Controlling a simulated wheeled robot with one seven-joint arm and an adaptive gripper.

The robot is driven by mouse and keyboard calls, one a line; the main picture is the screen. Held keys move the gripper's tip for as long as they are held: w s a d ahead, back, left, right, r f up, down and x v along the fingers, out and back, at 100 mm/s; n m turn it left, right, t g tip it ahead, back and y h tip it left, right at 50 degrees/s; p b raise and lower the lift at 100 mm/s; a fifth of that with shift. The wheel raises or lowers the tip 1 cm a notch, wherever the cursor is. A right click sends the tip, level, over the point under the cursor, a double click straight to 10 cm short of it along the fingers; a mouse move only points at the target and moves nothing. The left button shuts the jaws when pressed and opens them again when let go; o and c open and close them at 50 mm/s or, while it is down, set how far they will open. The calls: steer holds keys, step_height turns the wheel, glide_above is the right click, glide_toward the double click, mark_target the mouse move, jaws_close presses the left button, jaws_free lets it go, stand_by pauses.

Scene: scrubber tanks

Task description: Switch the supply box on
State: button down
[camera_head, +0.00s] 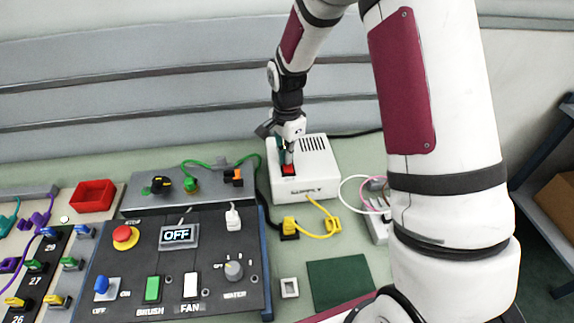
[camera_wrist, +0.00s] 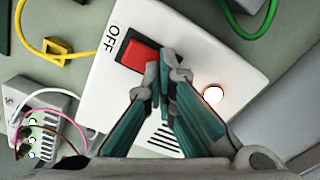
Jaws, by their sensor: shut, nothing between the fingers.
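The white supply box (camera_head: 318,184) stands at the back of the bench and fills the middle of the wrist view (camera_wrist: 105,95). Its red rocker switch (camera_wrist: 138,55) sits in a black frame beside the printed word OFF. The switch also shows in the head view (camera_head: 289,170), just below the fingers. My gripper (camera_wrist: 165,70) is shut and empty, with its fingertips over the switch's right end, the end away from OFF. I cannot tell whether they touch it. A round lamp (camera_wrist: 213,95) on the box looks bright white with an orange rim.
A dark control panel (camera_head: 170,262) with a display reading OFF lies left of the box. Yellow connectors (camera_head: 290,227) and their cable lie in front. A small white unit (camera_head: 376,225) with pink and white wires stands at right. A red tray (camera_head: 92,196) is far left.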

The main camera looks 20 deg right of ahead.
steer(key=shift+r+p, duration=0.85)
steer(key=shift+r, duration=2.65)
steer(key=shift+r, duration=0.1)
steer(key=s+r+n+t, duration=0.4)
steer(key=s+r+n, duration=0.5)
steer(key=s+r, duration=1.05)
steer(key=s+r+n+t, duration=0.1)
steer(key=s+r+n, duration=0.2)
steer(key=s+n, duration=0.2)
steer(key=s, duration=0.3)
steer(key=shift+s+t, duration=0.2)
steer(key=shift+t, duration=0.1)
steer(key=shift+r, duration=0.1)
